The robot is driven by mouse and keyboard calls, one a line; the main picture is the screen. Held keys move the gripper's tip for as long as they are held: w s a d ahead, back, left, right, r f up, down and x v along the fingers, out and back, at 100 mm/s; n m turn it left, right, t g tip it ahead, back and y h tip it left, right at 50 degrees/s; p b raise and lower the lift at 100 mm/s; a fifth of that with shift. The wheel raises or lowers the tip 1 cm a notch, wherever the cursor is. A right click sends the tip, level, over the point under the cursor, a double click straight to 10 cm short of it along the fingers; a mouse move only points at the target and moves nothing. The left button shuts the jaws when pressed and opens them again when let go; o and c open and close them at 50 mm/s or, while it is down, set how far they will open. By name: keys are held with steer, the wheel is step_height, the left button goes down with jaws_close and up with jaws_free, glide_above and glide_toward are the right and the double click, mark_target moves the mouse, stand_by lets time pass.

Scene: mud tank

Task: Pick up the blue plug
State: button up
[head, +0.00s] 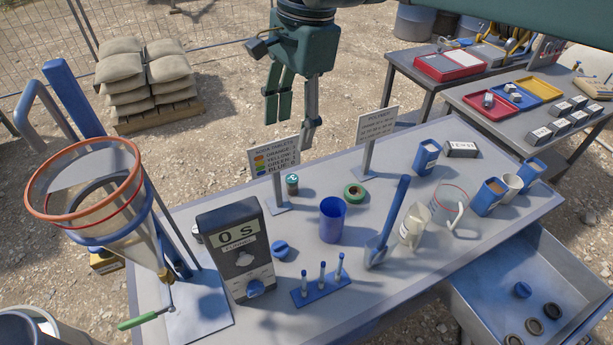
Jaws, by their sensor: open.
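Two small blue plug-like pieces show in the head view. One blue piece (281,249) sits on the grey table (420,285), just right of the timer box. The other, a blue plug (522,289), lies in the open drawer (575,318) at the lower right, near several dark rings. I cannot tell for sure which is the plug. My gripper (290,125) hangs at the top centre, fingers pointing down, open and empty. It appears above the back of the table, apart from both blue pieces.
The table bears a funnel stand (85,190), timer box (235,250), blue cup (333,220), upright blue scoop (388,225), small blue rack (320,285), jugs (450,203) and two sign cards (275,160). Side tables (440,85) stand at the upper right. Sandbags (150,75) lie behind.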

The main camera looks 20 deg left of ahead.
glide_above(280, 245)
steer(key=shift+m+g, duration=0.3)
steer(key=f, duration=3.9)
steer(key=shift+w+d+p, duration=0.25)
steer(key=shift+w+p, duration=0.1)
steer(key=shift+f, duration=0.15)
steer(key=shift+s+a+f, duration=0.1)
steer(key=shift+s+f, duration=0.05)
steer(key=shift+f, duration=1.05)
steer(key=shift+f, duration=0.15)
steer(key=shift+s+a+f+b, duration=0.15)
steer(key=shift+f+b, duration=0.2)
steer(key=shift+f, duration=0.85)
steer(key=shift+s+a+f+b, duration=0.1)
steer(key=shift+f+b, duration=0.2)
steer(key=shift+f, duration=0.9)
steer(key=shift+c, duration=0.7)
steer(key=c, duration=0.8)
